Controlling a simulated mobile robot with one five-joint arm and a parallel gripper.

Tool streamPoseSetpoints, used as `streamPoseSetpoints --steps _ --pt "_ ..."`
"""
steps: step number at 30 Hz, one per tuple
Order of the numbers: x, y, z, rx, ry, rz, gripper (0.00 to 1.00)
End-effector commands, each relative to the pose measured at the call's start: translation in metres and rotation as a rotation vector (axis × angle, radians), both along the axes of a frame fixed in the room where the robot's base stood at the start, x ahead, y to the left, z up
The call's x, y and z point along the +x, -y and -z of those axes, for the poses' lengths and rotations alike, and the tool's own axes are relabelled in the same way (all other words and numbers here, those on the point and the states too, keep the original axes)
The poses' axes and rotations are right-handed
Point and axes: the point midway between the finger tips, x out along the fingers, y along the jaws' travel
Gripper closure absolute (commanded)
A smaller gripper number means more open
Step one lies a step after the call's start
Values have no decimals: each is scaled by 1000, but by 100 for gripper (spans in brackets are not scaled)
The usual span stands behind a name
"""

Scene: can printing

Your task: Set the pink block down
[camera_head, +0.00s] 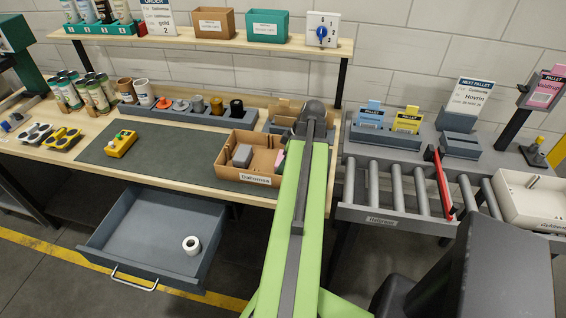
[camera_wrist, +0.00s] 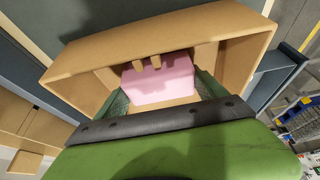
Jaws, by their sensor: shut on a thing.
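The pink block (camera_wrist: 158,84) sits between the two fingers of my gripper (camera_wrist: 162,92) in the wrist view, inside the outline of an open cardboard box (camera_wrist: 85,62). The gripper is shut on the block. In the head view only a sliver of the pink block (camera_head: 280,159) shows at the right side of the cardboard box (camera_head: 228,166), beside my green arm. My gripper is hidden there behind the arm. Whether the block touches the box floor I cannot tell.
A grey item (camera_head: 242,155) lies in the same box. A roller conveyor (camera_head: 398,190) is at the right.

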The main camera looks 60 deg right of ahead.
Motion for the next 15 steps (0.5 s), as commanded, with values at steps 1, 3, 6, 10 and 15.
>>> streamPoseSetpoints --steps 1,3,6,10,15 --pt "0 0 3 0 0 0 57" --pt "0 0 3 0 0 0 17" --pt "0 0 3 0 0 0 3" --pt "0 0 3 0 0 -1 0" --pt "1 0 1 0 0 -2 0"
